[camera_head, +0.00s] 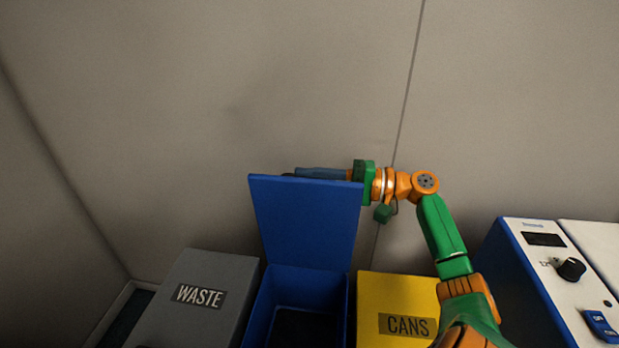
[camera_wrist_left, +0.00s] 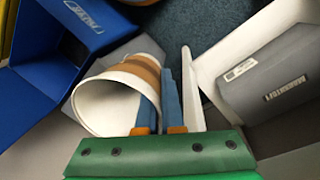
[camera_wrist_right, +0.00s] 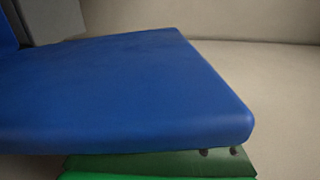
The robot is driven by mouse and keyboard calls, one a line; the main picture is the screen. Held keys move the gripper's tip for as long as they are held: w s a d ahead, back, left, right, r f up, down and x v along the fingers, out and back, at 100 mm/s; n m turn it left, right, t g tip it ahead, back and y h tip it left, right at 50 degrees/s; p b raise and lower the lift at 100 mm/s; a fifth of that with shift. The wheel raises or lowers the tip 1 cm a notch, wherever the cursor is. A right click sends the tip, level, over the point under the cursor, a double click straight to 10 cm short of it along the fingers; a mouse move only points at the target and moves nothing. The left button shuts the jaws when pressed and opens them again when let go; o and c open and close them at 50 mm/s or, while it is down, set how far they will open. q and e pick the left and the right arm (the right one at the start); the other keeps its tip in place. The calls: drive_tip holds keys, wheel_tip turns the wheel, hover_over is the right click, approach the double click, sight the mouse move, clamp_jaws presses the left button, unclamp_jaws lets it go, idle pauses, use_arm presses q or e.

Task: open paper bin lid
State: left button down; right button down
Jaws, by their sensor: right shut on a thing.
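The blue paper bin (camera_head: 258,315) stands between the grey and yellow bins in the head view. Its blue lid (camera_head: 308,220) is raised and nearly upright, and the dark inside of the bin shows. My right gripper (camera_head: 322,173) is at the lid's top edge, shut on the lid, its fingers partly hidden behind it. In the right wrist view the lid (camera_wrist_right: 120,90) fills the middle and covers the fingers. My left gripper (camera_wrist_left: 168,95) shows only in its wrist view, shut on the wall of a white paper cup (camera_wrist_left: 95,108) with a brown band.
The grey WASTE bin (camera_head: 190,275) is left and the yellow CANS bin (camera_head: 385,290) right, both with lids down. A blue and white machine with a knob (camera_head: 571,268) stands far right. The wall (camera_head: 200,120) is close behind the bins.

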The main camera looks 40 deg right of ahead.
sight(306, 203)
idle(0.8)
